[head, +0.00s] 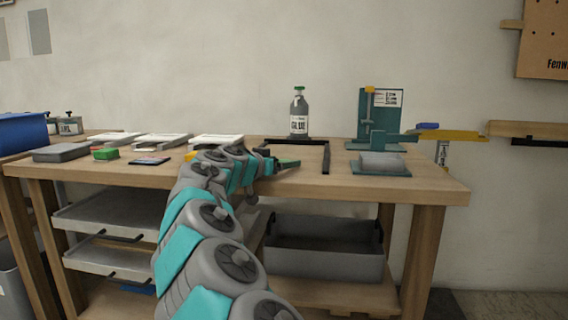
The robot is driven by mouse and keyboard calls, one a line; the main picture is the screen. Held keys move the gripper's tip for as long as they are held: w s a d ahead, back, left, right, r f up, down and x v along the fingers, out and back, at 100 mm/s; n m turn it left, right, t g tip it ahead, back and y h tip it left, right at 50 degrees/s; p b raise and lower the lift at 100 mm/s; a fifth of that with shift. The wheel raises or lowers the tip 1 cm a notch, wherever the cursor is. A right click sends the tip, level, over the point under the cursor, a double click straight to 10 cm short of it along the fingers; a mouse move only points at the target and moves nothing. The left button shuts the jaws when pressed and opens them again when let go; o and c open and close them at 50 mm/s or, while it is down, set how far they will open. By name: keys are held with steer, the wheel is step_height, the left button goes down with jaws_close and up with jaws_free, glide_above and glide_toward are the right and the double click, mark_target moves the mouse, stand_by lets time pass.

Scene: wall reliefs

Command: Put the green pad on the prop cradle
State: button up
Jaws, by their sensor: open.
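A small bright green block (105,154), which looks like the green pad, lies on the left part of the workbench. A second, darker green piece (288,163) shows right beside my gripper (266,166), at the middle of the bench; I cannot tell whether it lies there or belongs to the gripper. My gripper is open, small in view and partly hidden by my own arm. No thing is clearly labelled as the prop cradle. A teal stand (365,118) with a clamp, and a grey block (382,160) on a teal plate (381,173), are at the right.
A glue bottle (299,115) stands at the back. A dark bar frame (326,158) lies between my gripper and the teal plate. White trays (215,140), a grey box (61,153) and a dark flat card (149,161) lie at left. A yellow bar (455,135) juts out right.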

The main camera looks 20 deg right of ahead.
jaws_close()
stand_by(0.7)
